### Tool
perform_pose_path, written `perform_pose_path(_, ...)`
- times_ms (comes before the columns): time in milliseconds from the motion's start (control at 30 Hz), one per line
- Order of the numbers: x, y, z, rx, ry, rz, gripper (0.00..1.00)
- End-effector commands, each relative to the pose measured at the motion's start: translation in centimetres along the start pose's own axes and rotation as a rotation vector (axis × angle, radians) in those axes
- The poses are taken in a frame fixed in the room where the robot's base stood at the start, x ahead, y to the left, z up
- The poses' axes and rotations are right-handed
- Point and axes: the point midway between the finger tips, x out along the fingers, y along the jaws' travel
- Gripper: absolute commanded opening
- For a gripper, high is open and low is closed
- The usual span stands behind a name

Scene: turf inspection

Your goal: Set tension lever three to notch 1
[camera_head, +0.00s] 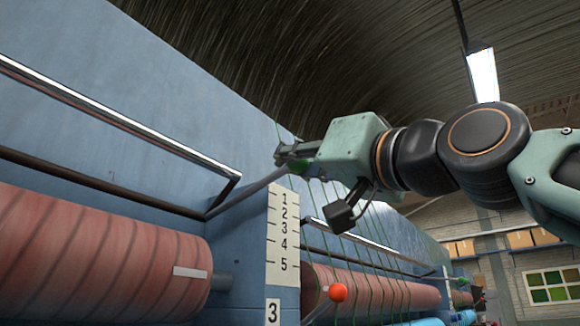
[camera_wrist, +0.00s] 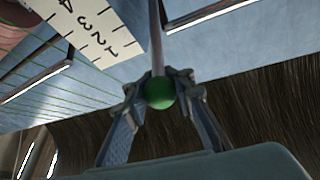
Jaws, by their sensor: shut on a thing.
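The tension lever (camera_head: 250,188) is a thin grey bar rising to the right from a pivot on the blue machine wall. Its green knob (camera_wrist: 159,93) shows between my fingers in the wrist view. My gripper (camera_head: 284,156) is shut on the knob; in the head view the fingers mostly hide it. The white scale plate (camera_head: 283,240), numbered 1 to 5 from the top, stands above a label "3" (camera_head: 273,312). The lever crosses near the plate's top edge, slightly above the mark 1. The scale also shows in the wrist view (camera_wrist: 98,30).
Red rollers (camera_head: 100,255) lie left and right of the scale post. A red knob (camera_head: 338,292) stands at the lower right. Green strands (camera_head: 375,260) run down behind my wrist. A metal rail (camera_head: 120,120) runs along the wall at left.

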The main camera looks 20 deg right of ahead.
Motion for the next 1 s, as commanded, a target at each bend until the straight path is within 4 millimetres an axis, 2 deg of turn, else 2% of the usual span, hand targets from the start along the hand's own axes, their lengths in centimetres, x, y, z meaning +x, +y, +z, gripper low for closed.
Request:
perform_pose_path(33,-0.3,0.0,-0.4,0.001,0.007,-0.002,0.21)
perform_pose_path(200,-0.3,0.0,-0.3,0.0,0.005,-0.002,0.4)
perform_pose_path(567,-0.5,0.0,-0.1,0.0,0.002,0.0,0.41)
perform_pose_path(767,-3.0,0.1,-0.2,0.0,0.004,0.0,0.41)
perform_pose_path(1000,-7.7,0.1,-0.1,0.0,0.004,0.0,0.41)
